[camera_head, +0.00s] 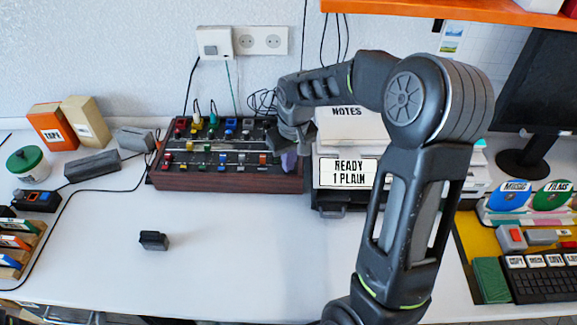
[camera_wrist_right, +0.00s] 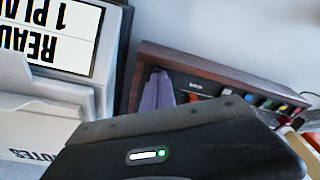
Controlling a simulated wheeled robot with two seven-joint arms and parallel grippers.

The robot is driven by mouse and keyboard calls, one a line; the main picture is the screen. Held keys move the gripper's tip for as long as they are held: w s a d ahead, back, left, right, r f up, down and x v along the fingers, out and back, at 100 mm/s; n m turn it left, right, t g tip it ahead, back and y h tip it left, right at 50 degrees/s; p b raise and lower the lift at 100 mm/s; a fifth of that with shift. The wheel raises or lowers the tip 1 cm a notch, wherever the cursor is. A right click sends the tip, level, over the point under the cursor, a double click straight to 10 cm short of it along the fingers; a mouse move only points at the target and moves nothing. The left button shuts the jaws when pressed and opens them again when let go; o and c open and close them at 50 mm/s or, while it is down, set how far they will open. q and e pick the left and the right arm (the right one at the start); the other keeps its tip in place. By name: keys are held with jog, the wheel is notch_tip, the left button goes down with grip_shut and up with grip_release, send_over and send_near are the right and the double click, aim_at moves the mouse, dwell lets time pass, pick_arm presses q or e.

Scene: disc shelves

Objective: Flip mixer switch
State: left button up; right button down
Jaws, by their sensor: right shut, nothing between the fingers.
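The mixer (camera_head: 225,182) is a wood-framed box with a dark top, standing against the wall left of centre in the head view. Its top carries rows of coloured knobs and sliders. I cannot tell which control is the switch. My right gripper (camera_head: 291,146) is shut and empty over the mixer's right end, hiding part of it. A purple thing (camera_head: 289,160) shows just below the gripper, partly covered. In the right wrist view, the mixer's wooden frame (camera_wrist_right: 205,65) shows beyond my dark gripper body, with the purple thing (camera_wrist_right: 157,93) at its near end. The left gripper is out of view.
A paper tray labelled READY 1 PLAIN (camera_head: 347,172) stands close right of the mixer. A grey block (camera_head: 93,165) and boxes stand to its left. A small black object (camera_head: 153,240) lies on the table (camera_head: 240,260). The front middle is mostly clear.

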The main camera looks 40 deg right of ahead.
jog(key=shift+r, duration=0.15)
notch_tip(320, 180, up, 7)
jog(key=p, duration=0.5)
dwell(0.6)
